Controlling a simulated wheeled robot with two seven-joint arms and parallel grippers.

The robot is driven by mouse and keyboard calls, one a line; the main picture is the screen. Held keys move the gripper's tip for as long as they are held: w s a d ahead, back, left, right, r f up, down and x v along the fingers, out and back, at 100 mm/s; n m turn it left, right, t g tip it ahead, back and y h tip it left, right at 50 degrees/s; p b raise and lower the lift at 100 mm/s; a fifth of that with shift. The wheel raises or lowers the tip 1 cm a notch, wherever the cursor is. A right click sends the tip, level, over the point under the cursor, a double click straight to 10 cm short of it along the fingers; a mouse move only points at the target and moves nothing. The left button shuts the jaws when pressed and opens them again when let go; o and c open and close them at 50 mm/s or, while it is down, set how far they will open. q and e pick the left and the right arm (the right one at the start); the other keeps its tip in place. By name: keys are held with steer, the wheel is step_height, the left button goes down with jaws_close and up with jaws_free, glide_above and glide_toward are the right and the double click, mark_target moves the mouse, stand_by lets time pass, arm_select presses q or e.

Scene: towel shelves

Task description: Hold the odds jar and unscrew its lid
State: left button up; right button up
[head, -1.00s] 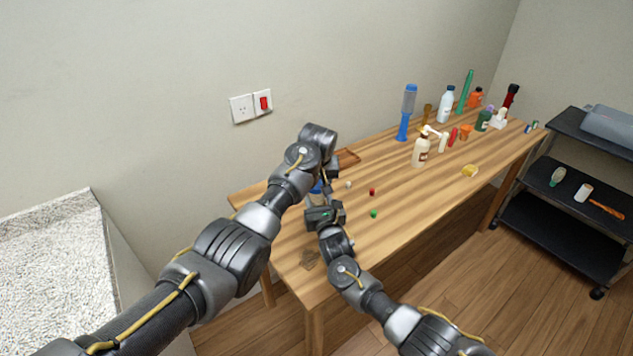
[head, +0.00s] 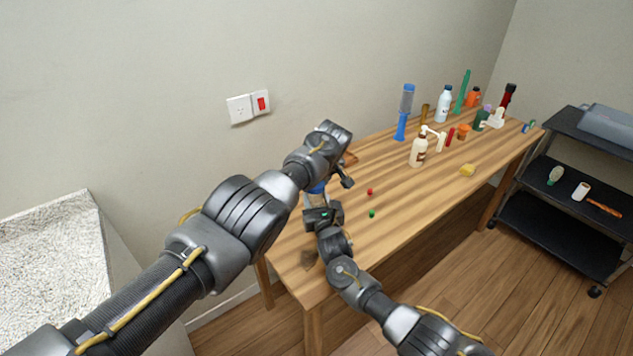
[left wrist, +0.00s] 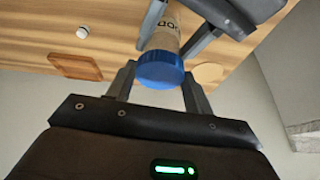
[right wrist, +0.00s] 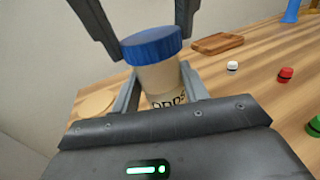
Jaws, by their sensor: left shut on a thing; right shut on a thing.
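The odds jar, a pale jar (right wrist: 158,80) with partly visible dark lettering, stands upright near the table's near-left end. Its blue lid (right wrist: 152,44) sits on its top and also shows in the head view (head: 315,187). My right gripper (right wrist: 157,74) is shut on the jar's body, below the lid. My left gripper (left wrist: 158,71) is shut on the blue lid, with a finger on each side of it. In the head view my left arm hides part of the jar. I cannot tell whether the lid is loose.
On the wooden table (head: 420,200) lie a brown tray (left wrist: 75,66), a pale round disc (right wrist: 93,105), a white cap (right wrist: 233,67), a red cap (head: 370,191) and a green cap (head: 372,213). Several bottles stand farther right, including a cream pump bottle (head: 418,152). A wall is close behind.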

arm_select(q)
steer(key=shift+a+f, duration=0.1)
steer(key=shift+f, duration=0.05)
steer(key=o, duration=1.3)
steer(key=shift+c, duration=0.2)
steer(key=shift+m+h, duration=0.6)
steer(key=shift+m, duration=0.9)
steer(key=shift+a+m+h, duration=0.15)
steer(key=shift+m+h, duration=0.15)
steer(key=shift+m, duration=0.3)
steer(key=shift+m+h, duration=0.3)
steer(key=shift+m, duration=0.6)
